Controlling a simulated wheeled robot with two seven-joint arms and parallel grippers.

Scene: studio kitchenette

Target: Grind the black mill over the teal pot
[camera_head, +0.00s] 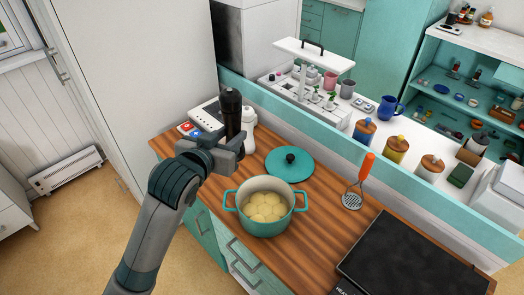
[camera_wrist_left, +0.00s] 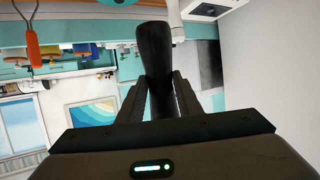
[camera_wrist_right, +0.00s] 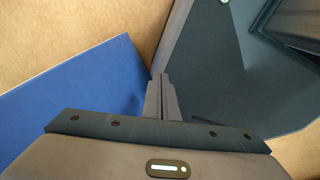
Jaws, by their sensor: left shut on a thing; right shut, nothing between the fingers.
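The black mill (camera_head: 231,112) is upright in my left gripper (camera_head: 230,148), up and to the left of the pot in the head view. The gripper is shut on the mill's body, and the mill also shows between the fingers in the left wrist view (camera_wrist_left: 154,48). The teal pot (camera_head: 262,228) stands open on the wooden counter with several pale round pieces inside. Its teal lid (camera_head: 298,174) lies on the counter behind it. My right gripper (camera_wrist_right: 162,78) is shut and empty in the right wrist view; it is not in the head view.
An orange-handled masher (camera_head: 363,178) is to the right of the pot, and a black hob (camera_head: 405,258) is further right. A white object (camera_head: 249,125) stands behind the mill. A teal ledge (camera_head: 330,135) runs along the back. Bare counter (camera_head: 312,232) lies right of the pot.

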